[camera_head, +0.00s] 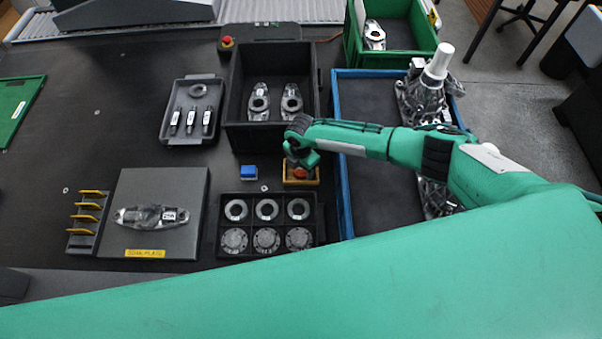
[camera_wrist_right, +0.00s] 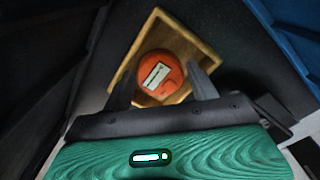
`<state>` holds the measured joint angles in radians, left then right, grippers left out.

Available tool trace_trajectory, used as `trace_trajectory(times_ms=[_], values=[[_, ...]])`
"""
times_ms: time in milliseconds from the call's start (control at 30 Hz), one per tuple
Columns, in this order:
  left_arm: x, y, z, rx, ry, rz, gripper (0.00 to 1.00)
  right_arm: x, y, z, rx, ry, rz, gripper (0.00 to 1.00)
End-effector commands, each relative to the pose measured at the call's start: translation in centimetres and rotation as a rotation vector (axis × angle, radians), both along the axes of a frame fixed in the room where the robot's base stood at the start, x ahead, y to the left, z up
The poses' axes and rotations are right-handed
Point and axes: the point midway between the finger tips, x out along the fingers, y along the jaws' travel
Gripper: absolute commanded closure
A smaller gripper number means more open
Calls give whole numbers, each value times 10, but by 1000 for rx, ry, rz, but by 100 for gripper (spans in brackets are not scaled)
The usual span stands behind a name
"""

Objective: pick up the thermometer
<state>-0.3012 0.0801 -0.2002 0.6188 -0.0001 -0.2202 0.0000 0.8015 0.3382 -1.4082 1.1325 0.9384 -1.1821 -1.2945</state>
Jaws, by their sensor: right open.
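The thermometer appears to be the round orange-red device (camera_wrist_right: 160,76) with a pale label or display, lying in a small yellow tray (camera_wrist_right: 192,48). In the head view the orange device (camera_head: 300,173) and its tray (camera_head: 312,182) show just below my right gripper (camera_head: 299,160), which partly covers them. In the right wrist view my right gripper (camera_wrist_right: 163,84) is open, with one dark finger on each side of the device. No contact between fingers and device is clear. My left gripper is not in view.
A black crate (camera_head: 232,85) with metal parts stands behind the yellow tray. A blue-rimmed tray (camera_head: 345,205) lies to the right. A black holder (camera_head: 226,222) of rings and discs is in front, and a small blue block (camera_head: 249,172) lies left.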

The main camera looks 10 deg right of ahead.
Motion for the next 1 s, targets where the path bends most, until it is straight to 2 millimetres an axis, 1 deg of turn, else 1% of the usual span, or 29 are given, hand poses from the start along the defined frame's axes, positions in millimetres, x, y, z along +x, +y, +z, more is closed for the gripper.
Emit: trace_trajectory(times_ms=[133,167,200,333,567,733,867,1000], values=[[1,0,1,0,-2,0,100,0,0,1,0,0,0,41],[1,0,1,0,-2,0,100,0,0,1,0,0,0,43],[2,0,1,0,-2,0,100,0,0,1,0,0,0,50],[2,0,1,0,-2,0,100,0,0,1,0,0,0,76],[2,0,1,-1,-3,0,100,0,0,1,0,0,0,76],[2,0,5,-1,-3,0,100,0,0,6,0,0,0,76],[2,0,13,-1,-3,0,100,0,0,15,0,0,0,76],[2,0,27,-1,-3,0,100,0,0,32,1,1,0,76]])
